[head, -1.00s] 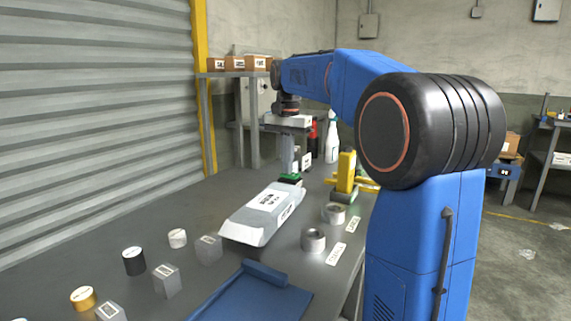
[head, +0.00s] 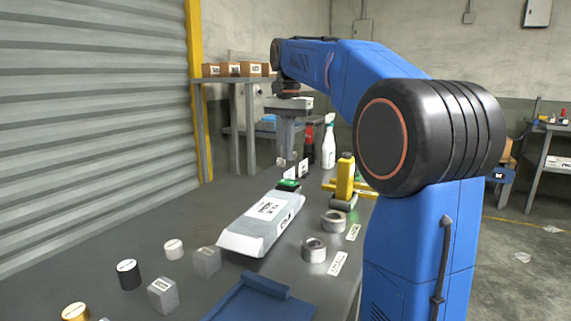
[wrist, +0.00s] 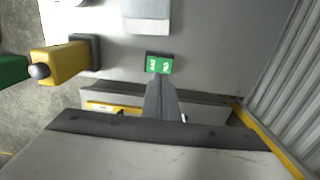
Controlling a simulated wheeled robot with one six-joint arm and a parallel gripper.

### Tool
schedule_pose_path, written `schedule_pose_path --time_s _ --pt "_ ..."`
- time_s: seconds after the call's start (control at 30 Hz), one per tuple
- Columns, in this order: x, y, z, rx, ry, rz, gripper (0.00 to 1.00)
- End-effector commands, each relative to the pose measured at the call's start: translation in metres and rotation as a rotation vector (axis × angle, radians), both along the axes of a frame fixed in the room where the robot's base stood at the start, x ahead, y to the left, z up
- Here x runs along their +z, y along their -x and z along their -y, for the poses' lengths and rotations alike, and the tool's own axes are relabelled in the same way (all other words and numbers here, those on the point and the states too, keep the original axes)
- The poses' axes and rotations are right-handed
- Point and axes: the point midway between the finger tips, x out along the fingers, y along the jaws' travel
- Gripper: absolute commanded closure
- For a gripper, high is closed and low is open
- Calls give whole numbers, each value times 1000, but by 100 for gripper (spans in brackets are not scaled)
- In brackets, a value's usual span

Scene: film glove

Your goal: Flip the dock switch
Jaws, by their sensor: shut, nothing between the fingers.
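A small dark box with a green face and white marks (head: 288,185) sits on the grey bench beyond the long pale package; I take it to be the dock switch. It also shows in the wrist view (wrist: 160,63), just ahead of my fingertips. I cannot tell which way its face is tipped. My gripper (head: 286,160) points down above it, with a visible gap in the head view. The fingers are shut and empty, and in the wrist view their tips (wrist: 158,78) appear at the box's near edge.
The long pale package (head: 262,225) lies in front of the switch. A yellow valve-like fixture (head: 345,178) stands to the right, with a spray bottle (head: 329,145) behind. Metal rings (head: 314,250) and small blocks (head: 163,294) stand nearer.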

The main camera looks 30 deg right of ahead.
Motion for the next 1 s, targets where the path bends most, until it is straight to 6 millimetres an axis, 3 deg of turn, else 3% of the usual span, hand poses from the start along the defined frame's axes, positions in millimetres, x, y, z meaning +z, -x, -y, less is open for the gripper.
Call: schedule_pose_path --time_s 0.2,0.4,0.6,1.0 --pt "43 -1 0 0 1 4 100" --pt "68 0 0 -1 0 1 100" --pt "77 0 0 -1 0 1 100" --pt "77 -4 -3 0 1 0 100"
